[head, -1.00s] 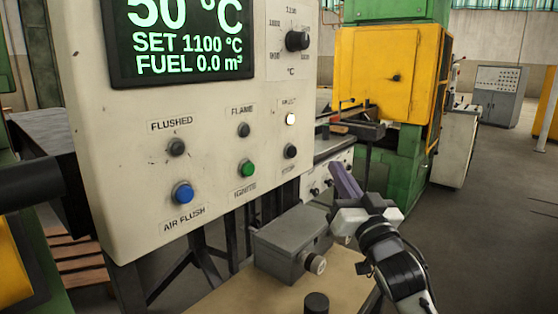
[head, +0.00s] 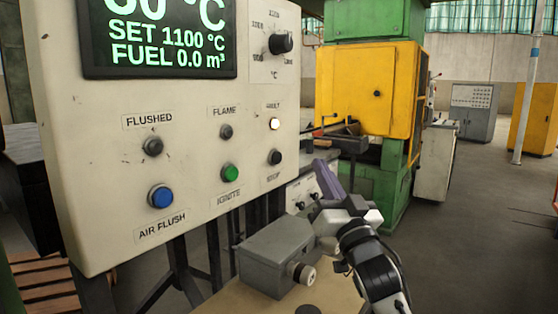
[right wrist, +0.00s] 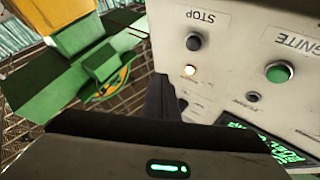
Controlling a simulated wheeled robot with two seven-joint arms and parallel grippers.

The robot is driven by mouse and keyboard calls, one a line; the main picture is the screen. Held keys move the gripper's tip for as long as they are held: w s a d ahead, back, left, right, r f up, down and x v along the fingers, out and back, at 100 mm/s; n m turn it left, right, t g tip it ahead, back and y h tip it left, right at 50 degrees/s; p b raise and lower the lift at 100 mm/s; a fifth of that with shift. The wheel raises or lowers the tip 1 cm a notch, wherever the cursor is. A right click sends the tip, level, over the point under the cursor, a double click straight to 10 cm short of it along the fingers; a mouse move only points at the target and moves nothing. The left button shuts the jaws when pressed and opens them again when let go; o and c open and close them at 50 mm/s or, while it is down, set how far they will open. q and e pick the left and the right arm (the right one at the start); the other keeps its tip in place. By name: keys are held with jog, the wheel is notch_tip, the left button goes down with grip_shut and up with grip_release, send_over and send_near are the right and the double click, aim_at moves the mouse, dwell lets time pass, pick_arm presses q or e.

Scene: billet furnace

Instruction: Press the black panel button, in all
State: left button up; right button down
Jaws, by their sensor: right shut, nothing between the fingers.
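The black STOP button (head: 275,157) is a small round button at the lower right of the pale control panel (head: 90,190). The STOP button also shows in the right wrist view (right wrist: 193,41), below its upside-down label. My right gripper (head: 322,170) is shut and empty, with purple-grey fingers, just right of the panel's edge in the head view. In the right wrist view the dark fingers (right wrist: 162,98) appear left of the panel face, apart from the button. My left gripper is not in view.
A green IGNITE button (head: 230,172) and a blue AIR FLUSH button (head: 160,196) sit left of STOP. A white lamp (head: 274,124) glows above it. A grey box with a knob (head: 275,258) stands below my right gripper. Green-and-yellow machinery (head: 370,90) is behind.

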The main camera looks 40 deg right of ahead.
aim_at(277, 158)
jog(key=w+a, duration=0.2)
jog(key=w, duration=0.5)
jog(key=shift+b, duration=0.4)
dwell(1.6)
jog(key=shift+w+a, duration=0.15)
jog(key=shift+w, duration=0.2)
jog(key=shift+w+a, duration=0.1)
jog(key=shift+w, duration=0.3)
dwell(0.5)
jog(key=shift+s, duration=0.15)
dwell(0.3)
jog(key=shift+s+d+p, duration=0.2)
jog(key=shift+s+p, duration=0.1)
jog(key=shift+s, duration=0.35)
